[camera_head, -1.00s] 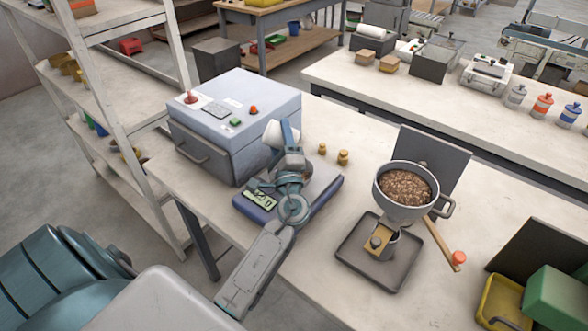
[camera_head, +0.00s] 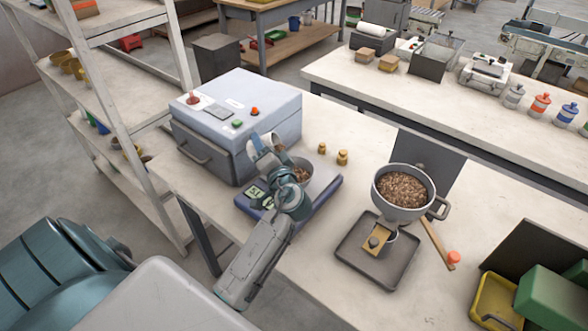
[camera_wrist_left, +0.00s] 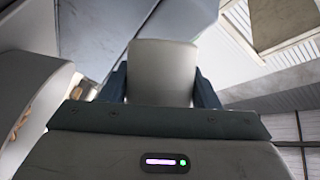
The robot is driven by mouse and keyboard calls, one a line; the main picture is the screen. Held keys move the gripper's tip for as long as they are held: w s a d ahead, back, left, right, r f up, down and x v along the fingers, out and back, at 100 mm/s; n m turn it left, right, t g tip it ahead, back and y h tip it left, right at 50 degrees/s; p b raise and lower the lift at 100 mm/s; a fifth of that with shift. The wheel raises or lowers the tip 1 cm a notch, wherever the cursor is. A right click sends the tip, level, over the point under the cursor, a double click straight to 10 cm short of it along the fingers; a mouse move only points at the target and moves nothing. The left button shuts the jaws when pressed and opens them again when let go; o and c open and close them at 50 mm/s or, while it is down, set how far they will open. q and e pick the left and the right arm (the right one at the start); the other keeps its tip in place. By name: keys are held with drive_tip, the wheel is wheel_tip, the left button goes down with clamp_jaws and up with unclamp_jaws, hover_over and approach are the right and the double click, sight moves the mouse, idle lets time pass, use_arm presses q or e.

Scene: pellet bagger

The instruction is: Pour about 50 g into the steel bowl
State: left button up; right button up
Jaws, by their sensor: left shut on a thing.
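My left gripper (camera_head: 271,148) is shut on a pale cup (camera_head: 256,145), held tilted above the left side of the scale. In the left wrist view the cup (camera_wrist_left: 162,68) sits between my two teal fingers. The steel bowl (camera_head: 318,163) stands on the blue scale (camera_head: 327,193), just right of the cup, partly hidden by my wrist. Brown pellets (camera_head: 302,174) show in the bowl. The scale's lit display (camera_head: 256,196) shows digits that I cannot read surely. My right gripper is not in view.
A grey-blue machine box (camera_head: 240,118) stands close behind the cup. Two brass weights (camera_head: 342,157) stand behind the scale. A hopper (camera_head: 403,207) full of pellets stands over a dark tray (camera_head: 358,267) to the right. A yellow bin (camera_head: 490,301) is at the front right.

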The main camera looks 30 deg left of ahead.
use_arm(q)
drive_tip(key=shift+r+n+h+p, duration=0.3)
drive_tip(key=shift+r+n, duration=0.2)
drive_tip(key=shift+n, duration=0.1)
drive_tip(key=shift+f+n+g+b, duration=0.3)
drive_tip(key=shift+f+n+b, duration=0.25)
drive_tip(key=shift+n+b, duration=0.05)
drive_tip(key=shift+f+n+h, duration=0.2)
drive_tip(key=shift+n+h, duration=0.3)
drive_tip(key=shift+a+n+h, duration=0.15)
drive_tip(key=shift+n+h, duration=0.15)
drive_tip(key=shift+n, duration=0.1)
drive_tip(key=r+p, duration=0.2)
drive_tip(key=s+a+r+n+h+p, duration=0.1)
drive_tip(key=r+p, duration=0.2)
drive_tip(key=a+r+n+p, duration=0.1)
drive_tip(key=r+p, duration=0.2)
drive_tip(key=shift+s+a+r+h, duration=0.1)
drive_tip(key=shift+s+r+h, duration=0.1)
drive_tip(key=shift+h, duration=0.1)
drive_tip(key=shift+s+a+n, duration=0.15)
drive_tip(key=shift+a+n, duration=0.15)
drive_tip(key=shift+n, duration=0.2)
drive_tip(key=shift+s+a+r+n+h+p, duration=0.35)
drive_tip(key=shift+a+n+h+p, duration=0.2)
drive_tip(key=shift+n+h+p, duration=0.3)
drive_tip(key=shift+a+h+p, duration=0.15)
drive_tip(key=shift+h+p, duration=0.1)
drive_tip(key=shift+p, duration=0.2)
